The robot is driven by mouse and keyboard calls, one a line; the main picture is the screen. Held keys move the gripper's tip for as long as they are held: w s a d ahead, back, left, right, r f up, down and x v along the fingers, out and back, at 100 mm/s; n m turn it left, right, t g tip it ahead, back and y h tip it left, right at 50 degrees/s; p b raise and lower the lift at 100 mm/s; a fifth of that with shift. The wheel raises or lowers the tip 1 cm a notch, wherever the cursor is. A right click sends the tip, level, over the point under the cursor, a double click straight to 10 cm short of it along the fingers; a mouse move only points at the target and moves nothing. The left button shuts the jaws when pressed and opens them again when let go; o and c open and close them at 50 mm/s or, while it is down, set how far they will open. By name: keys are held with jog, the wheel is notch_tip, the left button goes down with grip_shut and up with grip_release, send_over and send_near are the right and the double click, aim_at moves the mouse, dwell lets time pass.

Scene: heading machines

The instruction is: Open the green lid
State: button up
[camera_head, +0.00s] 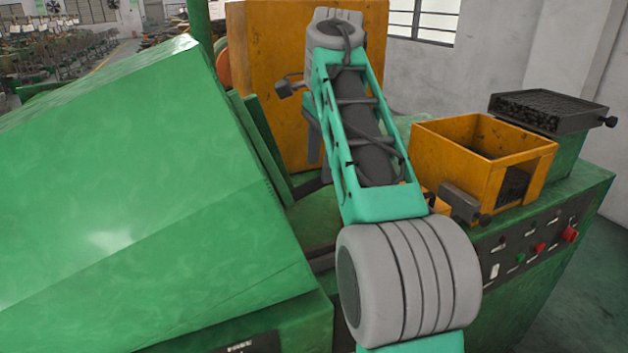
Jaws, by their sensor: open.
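The large green lid (130,170) fills the left of the head view. It is a broad, sloped, scuffed cover on the green machine, and its right edge faces my arm. My gripper (320,168) is partly hidden behind my own teal and grey arm; only its grey fingers show, pointing down. It is open, and I see nothing between the fingers. It is to the right of the lid's upper part, and whether it touches anything behind the arm cannot be seen. A handle on the lid is not visible.
An orange panel (265,90) stands behind my gripper. To the right are an open orange box (460,145), a dark tray (548,108) and a control panel (525,245) with buttons. A narrow gap lies between lid and arm. Floor shows at far right.

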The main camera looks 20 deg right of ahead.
aim_at(318, 178)
jog(key=f+b, duration=0.1)
jog(key=f, duration=0.2)
jog(key=w+f+b, duration=0.1)
jog(key=f, duration=0.1)
jog(key=shift+f, duration=0.4)
grip_shut()
dwell(0.9)
